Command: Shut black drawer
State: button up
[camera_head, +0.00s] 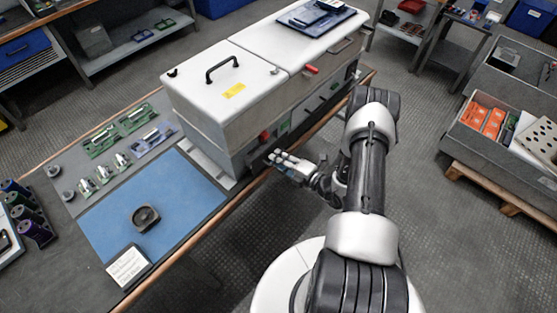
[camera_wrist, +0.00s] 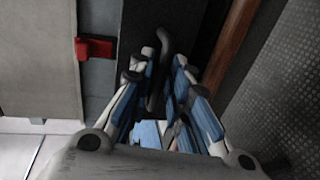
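The black drawer shows in the wrist view as a dark panel (camera_wrist: 195,22) between the machine's grey side and the wooden bench edge. Its dark curved handle (camera_wrist: 160,65) runs between my fingers. My gripper (camera_wrist: 156,82) is open, with blue-padded fingers on either side of the handle; I cannot tell whether they touch it. In the head view my gripper (camera_head: 280,158) is at the low front of the white machine (camera_head: 215,110), by its near corner. There the gripper and arm hide much of the drawer, and how far it stands out is unclear.
A red latch (camera_wrist: 95,48) is left of the handle in the wrist view. The wooden bench edge (camera_head: 225,208) runs just below my gripper. A blue mat (camera_head: 150,200) with a black round part lies at left. A grey crate (camera_head: 500,150) stands right, past open floor.

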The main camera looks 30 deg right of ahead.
jog(key=shift+w+a, duration=0.1)
jog(key=shift+w, duration=0.15)
jog(key=shift+c, duration=0.4)
grip_shut()
